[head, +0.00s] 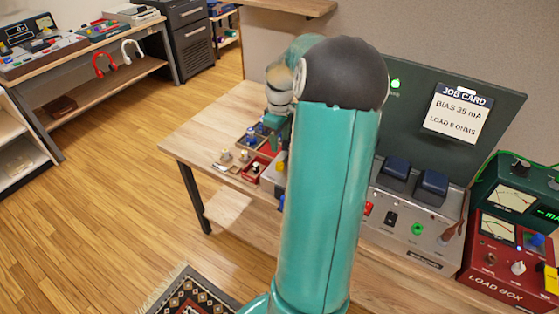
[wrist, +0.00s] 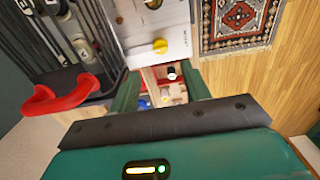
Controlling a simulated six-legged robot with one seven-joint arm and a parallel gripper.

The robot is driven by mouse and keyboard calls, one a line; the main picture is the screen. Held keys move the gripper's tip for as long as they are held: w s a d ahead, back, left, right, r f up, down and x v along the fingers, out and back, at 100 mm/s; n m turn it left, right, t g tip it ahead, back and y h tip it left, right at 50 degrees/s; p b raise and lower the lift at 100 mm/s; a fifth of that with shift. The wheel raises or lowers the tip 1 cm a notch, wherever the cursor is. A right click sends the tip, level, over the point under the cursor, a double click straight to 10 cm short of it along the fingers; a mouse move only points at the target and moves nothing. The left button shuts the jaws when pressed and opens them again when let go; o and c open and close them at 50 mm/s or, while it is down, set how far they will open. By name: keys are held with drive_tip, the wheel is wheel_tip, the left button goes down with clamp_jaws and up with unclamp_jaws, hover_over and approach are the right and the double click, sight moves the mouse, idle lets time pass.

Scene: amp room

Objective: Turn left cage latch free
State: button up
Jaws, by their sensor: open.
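The tube cage (wrist: 75,40) is at the upper left of the wrist view, with dark bars and tubes behind them. A thick red curved piece (wrist: 62,97) sits at its near edge; I cannot tell whether it is the left cage latch. My gripper (wrist: 161,78) is open, its two green fingers apart with nothing held between them. It is to the right of the red piece and not around it. In the head view my arm covers the middle of the bench and hides the cage and latch.
A pale panel with a yellow knob (wrist: 160,46) lies beyond the fingers. Trays of small parts (head: 245,160) stand on the wooden bench (head: 205,130). To the right are an amp panel (head: 410,232), a job card (head: 458,112) and a red load box (head: 500,262). The floor at left is clear.

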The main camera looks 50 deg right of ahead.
sight(280, 163)
wheel_tip(280, 163, down, 10)
drive_tip(key=shift+r, duration=0.2)
drive_tip(key=c, duration=1)
drive_tip(key=shift+o, duration=0.2)
